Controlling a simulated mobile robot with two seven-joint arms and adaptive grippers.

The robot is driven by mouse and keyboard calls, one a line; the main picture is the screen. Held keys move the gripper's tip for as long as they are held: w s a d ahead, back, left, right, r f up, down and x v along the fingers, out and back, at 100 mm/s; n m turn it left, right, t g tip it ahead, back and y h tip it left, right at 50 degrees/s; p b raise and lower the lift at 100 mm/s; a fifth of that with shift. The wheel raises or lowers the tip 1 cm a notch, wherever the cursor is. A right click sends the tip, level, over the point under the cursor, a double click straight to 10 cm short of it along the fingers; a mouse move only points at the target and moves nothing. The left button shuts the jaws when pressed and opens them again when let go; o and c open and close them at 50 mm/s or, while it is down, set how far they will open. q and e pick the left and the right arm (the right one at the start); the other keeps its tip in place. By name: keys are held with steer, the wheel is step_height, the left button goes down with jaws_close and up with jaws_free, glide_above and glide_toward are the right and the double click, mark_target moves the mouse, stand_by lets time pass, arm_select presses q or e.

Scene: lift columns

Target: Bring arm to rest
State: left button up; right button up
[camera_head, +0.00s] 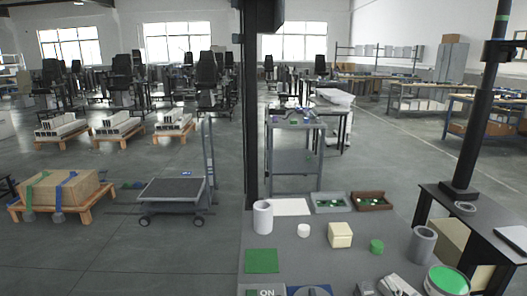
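Neither of my grippers can be made out in the head view, and no arm is seen coming in from the left or the right. A pale grey jointed-looking shape (397,285) lies at the bottom edge, cut off by the frame; I cannot tell what it is. The grey worktable (310,252) fills the lower middle. Its nearest part is outside the picture.
On the table stand grey cylinders (262,217), a cream block (340,235), a green cylinder (376,246), a green-topped tub (447,281) and small trays (330,203). A dark post (251,110) rises at its left. A black pole (475,125) stands right. A cart (172,190) is left.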

steer(key=s+d+f+m+g+h, duration=0.1)
steer(key=s+d+f+g+h, duration=0.1)
steer(key=s+d+f+g, duration=0.55)
steer(key=s+d+f+m+g+h, duration=0.15)
steer(key=s+d+f, duration=0.25)
steer(key=s+f, duration=0.7)
arm_select(q)
steer(key=p, duration=0.1)
steer(key=r+p, duration=0.1)
steer(key=shift+s+d+r+p, duration=0.2)
steer(key=shift+s+d+p, duration=0.1)
steer(key=shift+s+p, duration=0.1)
arm_select(e)
steer(key=w+a+f+m+t+y, duration=0.1)
steer(key=a+f+y, duration=0.3)
steer(key=a, duration=0.4)
steer(key=w+a+f+m+t+y, duration=0.1)
steer(key=a+f+m+t+y, duration=0.1)
steer(key=a, duration=0.6)
step_height(320, 180, down, 3)
steer(key=shift+a+r+t+y, duration=0.15)
steer(key=shift+t+y, duration=0.45)
steer(key=shift+y, duration=0.25)
arm_select(q)
steer(key=shift+w+r, duration=0.15)
steer(key=shift+r, duration=0.15)
arm_select(e)
steer(key=shift+w, duration=0.1)
arm_select(q)
steer(key=shift+d+f, duration=0.1)
